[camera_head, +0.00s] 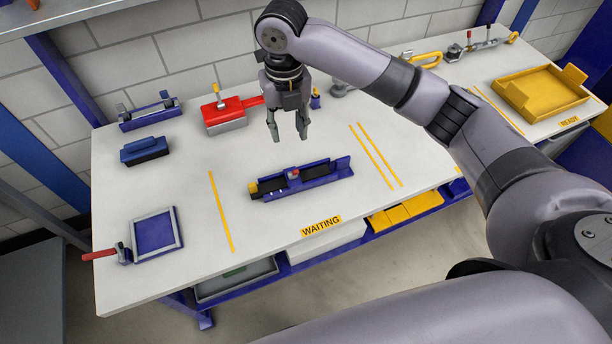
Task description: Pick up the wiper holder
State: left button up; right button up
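No label marks the wiper holder, and I cannot tell for sure which part it is. A blue block with a black lower part (145,151) lies at the table's left. A long blue rail with a black strip, a yellow end block and a small red piece (302,180) lies in the middle, behind the WAITING label. My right gripper (288,137) points down over the table behind the long rail. Its two fingers are apart, with nothing between them. My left gripper is not in view.
On the white table (190,255) are a red-topped box (226,115), a blue rack (150,113), a blue framed plate (156,233) and a red-handled tool (108,254). A yellow tray (541,93) stands far right near READY. Table around the rail is clear.

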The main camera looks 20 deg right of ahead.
aim_at(294, 172)
notch_tip(294, 172, down, 12)
jog(key=shift+d+r+p, duration=0.1)
jog(key=shift+p, duration=1.15)
jog(key=f, duration=0.1)
jog(key=f+p, duration=0.1)
jog(key=f, duration=0.1)
jog(key=f+p, duration=0.1)
jog(key=shift+d+f, duration=0.25)
jog(key=shift+f, duration=0.45)
jog(key=shift+c, duration=0.3)
grip_shut()
jog(key=shift+w+r, duration=0.1)
